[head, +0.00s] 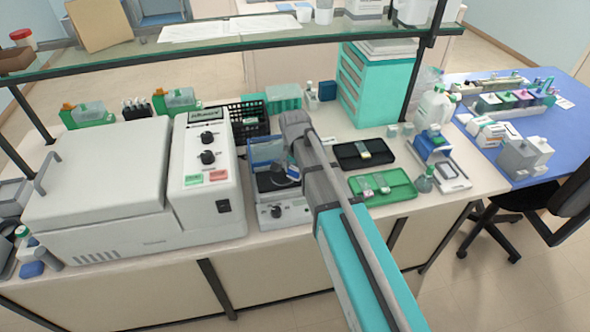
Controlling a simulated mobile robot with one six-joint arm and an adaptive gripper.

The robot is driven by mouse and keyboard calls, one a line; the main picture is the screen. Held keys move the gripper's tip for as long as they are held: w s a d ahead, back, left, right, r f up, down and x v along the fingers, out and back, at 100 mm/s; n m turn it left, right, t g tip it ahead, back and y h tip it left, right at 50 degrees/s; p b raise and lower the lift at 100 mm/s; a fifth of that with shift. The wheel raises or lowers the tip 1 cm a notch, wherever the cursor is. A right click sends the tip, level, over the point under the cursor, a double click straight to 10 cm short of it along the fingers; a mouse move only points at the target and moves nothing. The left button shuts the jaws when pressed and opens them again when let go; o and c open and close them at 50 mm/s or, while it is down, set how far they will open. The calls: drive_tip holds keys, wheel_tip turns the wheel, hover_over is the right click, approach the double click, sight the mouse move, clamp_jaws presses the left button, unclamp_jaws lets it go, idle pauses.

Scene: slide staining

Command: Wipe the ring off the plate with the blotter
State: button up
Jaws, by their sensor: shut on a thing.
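A small bench instrument (284,214) with a light body and a knob stands right of the big white machine. Its dark plate (266,183) faces up, in front of a blue panel. My gripper (289,172) is over the right part of this plate, partly hidden by my arm. It is shut on a small pale piece that appears to be the blotter (281,181). The piece is low over the plate; I cannot tell whether it touches. No ring can be made out on the plate at this size.
The big white machine (100,180) stands close on the left. A black tray (376,157) and a green tray (397,193) with slides lie on the right. A black basket (248,118) is behind. A glass shelf (120,62) spans above the bench.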

sight(284, 179)
drive_tip(key=shift+s+a, duration=0.2)
drive_tip(key=shift+a, duration=0.7)
drive_tip(key=shift+s+a, duration=0.2)
drive_tip(key=shift+a, duration=0.65)
drive_tip(key=shift+a, duration=0.1)
drive_tip(key=shift+s+a, duration=0.25)
drive_tip(key=shift+a, duration=0.6)
drive_tip(key=shift+s+a, duration=0.25)
drive_tip(key=shift+a, duration=0.6)
drive_tip(key=shift+f, duration=0.1)
drive_tip(key=shift+w, duration=0.1)
drive_tip(key=shift+d, duration=0.15)
drive_tip(key=shift+w+d, duration=0.2)
drive_tip(key=shift+d, duration=0.65)
drive_tip(key=shift+w+d, duration=0.15)
drive_tip(key=shift+d, duration=0.7)
